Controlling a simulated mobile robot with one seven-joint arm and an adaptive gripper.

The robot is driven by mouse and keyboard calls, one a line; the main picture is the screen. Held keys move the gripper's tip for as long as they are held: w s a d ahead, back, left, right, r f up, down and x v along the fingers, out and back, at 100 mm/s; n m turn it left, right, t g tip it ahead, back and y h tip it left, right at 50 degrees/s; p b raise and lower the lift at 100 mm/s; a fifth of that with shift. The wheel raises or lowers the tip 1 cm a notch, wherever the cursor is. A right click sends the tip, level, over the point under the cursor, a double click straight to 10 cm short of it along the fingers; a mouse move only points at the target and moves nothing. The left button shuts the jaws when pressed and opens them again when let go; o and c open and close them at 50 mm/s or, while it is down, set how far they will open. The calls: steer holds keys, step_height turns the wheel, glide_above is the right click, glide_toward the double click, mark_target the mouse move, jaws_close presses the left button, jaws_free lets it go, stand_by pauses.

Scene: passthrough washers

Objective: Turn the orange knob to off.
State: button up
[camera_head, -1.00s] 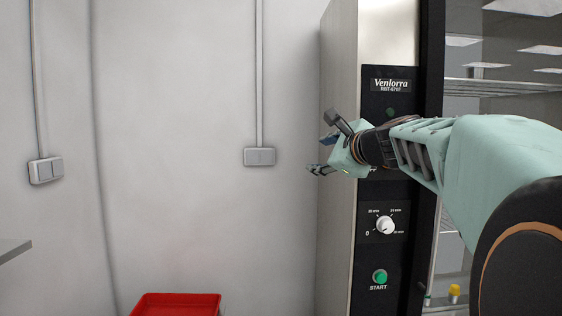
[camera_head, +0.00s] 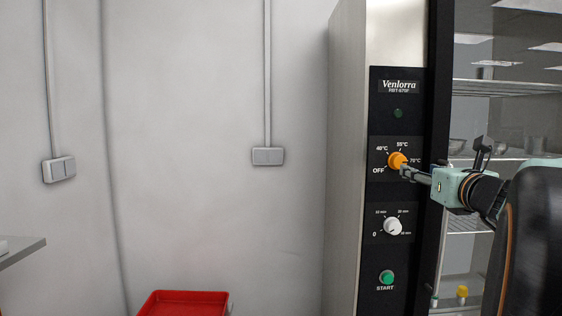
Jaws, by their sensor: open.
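The orange knob (camera_head: 396,159) is on the black control panel (camera_head: 380,215) of the Venlorra machine. The labels OFF, 40°C, 55°C and 70°C stand around it. Its pointer is too small to read for certain. My gripper (camera_head: 406,171) reaches in from the right, with its fingertips at the knob's lower right edge. It is open. I cannot tell whether the fingers touch the knob or stand just in front of it. The fingertips overlap the knob's right side in the picture.
A white timer knob (camera_head: 392,226) and a green START button (camera_head: 386,277) are below the orange knob. A dark lamp (camera_head: 398,113) is above it. A glass-fronted rack is to the right. A red tray (camera_head: 185,297) is low at left. The space left of the panel is clear.

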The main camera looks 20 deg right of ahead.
mark_target(400, 164)
steer(key=p+x, duration=0.1)
steer(key=x, duration=0.9)
steer(key=shift+w+d, duration=0.2)
steer(key=shift+w, duration=0.1)
steer(key=c, duration=1.2)
steer(key=shift+o, duration=0.2)
